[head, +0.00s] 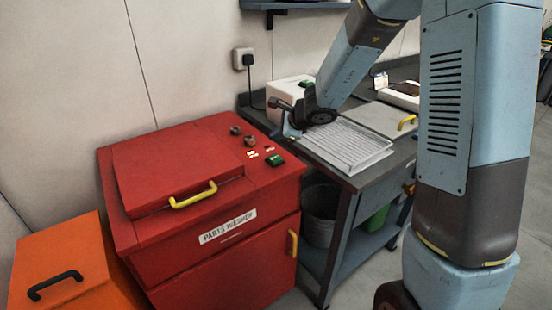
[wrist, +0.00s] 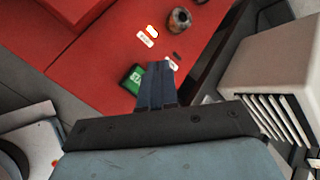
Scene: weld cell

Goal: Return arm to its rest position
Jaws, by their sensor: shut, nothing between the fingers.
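My arm reaches down from the top of the head view. My gripper (head: 288,131) is over the right edge of the red parts washer (head: 195,150), close to the bench's left end. In the wrist view my gripper (wrist: 156,68) is shut, with its two dark fingers together and nothing held. The fingers overlap the washer's green button (wrist: 135,79) in that picture; I cannot tell how far above it they are. The green button also shows in the head view (head: 275,160). The washer's lid is down, with its yellow handle (head: 193,195) on the front.
A grey bench (head: 352,181) carries a ribbed tray (head: 352,152) and a white box (head: 290,91) near my gripper. A bucket (head: 319,214) sits on its lower shelf. An orange box (head: 70,270) stands at the lower left. A shelf (head: 295,4) hangs on the wall above.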

